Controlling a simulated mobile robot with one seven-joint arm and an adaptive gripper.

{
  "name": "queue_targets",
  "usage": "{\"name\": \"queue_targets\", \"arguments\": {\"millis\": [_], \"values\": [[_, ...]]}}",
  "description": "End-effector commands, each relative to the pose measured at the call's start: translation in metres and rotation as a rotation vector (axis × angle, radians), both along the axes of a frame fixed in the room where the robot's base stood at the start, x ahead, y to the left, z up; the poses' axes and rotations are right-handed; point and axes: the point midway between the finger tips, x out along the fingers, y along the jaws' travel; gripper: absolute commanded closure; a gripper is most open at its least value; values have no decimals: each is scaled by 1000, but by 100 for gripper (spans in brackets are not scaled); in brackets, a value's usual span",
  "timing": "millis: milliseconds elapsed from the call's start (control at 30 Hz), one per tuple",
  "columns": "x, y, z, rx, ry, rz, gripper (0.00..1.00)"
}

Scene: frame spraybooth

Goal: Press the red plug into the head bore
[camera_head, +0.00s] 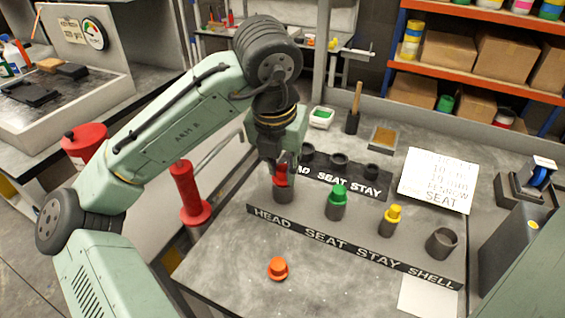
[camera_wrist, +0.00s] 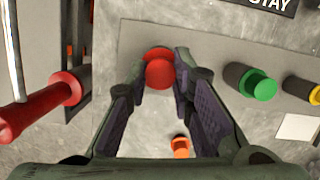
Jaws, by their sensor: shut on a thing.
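The red plug (camera_head: 281,178) is at the top of the grey head cylinder (camera_head: 283,195), at the HEAD end of the front label strip. My gripper (camera_head: 279,162) points down from above and is shut on the plug. In the wrist view the red plug (camera_wrist: 159,70) sits between the two fingertips (camera_wrist: 161,82). The plug and fingers cover the head bore, so I cannot tell how deep the plug sits.
A green plug (camera_head: 338,191) and a yellow plug (camera_head: 393,213) top grey cylinders to the right. An open grey cylinder (camera_head: 441,243) stands by SHELL. An orange plug (camera_head: 278,268) is on the bench in front. A red handle (camera_head: 188,195) stands at left.

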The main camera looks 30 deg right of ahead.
Motion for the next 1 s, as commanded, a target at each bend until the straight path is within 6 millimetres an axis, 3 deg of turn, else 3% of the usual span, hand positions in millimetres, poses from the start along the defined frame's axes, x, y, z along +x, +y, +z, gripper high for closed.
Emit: {"name": "queue_targets", "arguments": {"millis": [267, 300, 600, 1000], "values": [[0, 0, -8, 1, 2, 0, 100], [0, 0, -7, 2, 1, 0, 76], [0, 0, -7, 1, 0, -1, 56], [-1, 1, 0, 1, -2, 1, 55]]}}
